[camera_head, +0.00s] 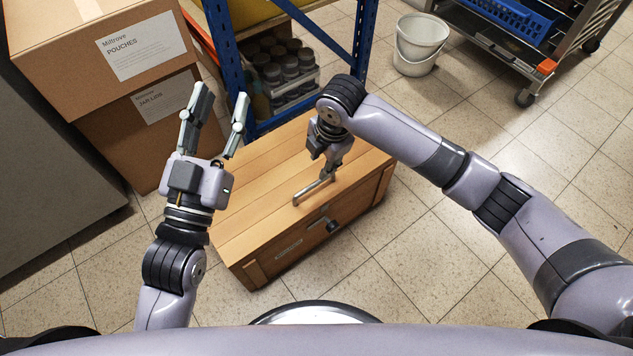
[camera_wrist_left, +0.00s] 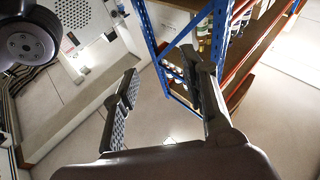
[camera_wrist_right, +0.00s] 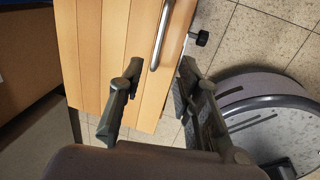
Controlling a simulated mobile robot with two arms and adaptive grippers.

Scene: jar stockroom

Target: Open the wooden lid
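The wooden chest (camera_head: 270,255) stands on the floor in the middle of the head view, its plank lid (camera_head: 258,192) lying shut. A grey metal bar handle (camera_wrist_right: 161,35) shows on the wood in the right wrist view. A metal latch (camera_head: 318,222) and a black knob (camera_head: 333,227) are on the chest's front. My right gripper (camera_wrist_right: 160,66) is open over the lid, with the handle showing between and beyond its fingers; I cannot tell whether they touch it. My left gripper (camera_head: 222,97) is open and empty, raised to the left of the chest.
Cardboard boxes (camera_head: 130,100) are stacked at the left. A blue-framed shelf (camera_head: 228,60) holding dark-lidded jars (camera_head: 283,65) stands behind the chest. A white bucket (camera_head: 418,48) and a metal cart (camera_head: 545,75) are at the back right. Tiled floor (camera_head: 440,260) is clear right of the chest.

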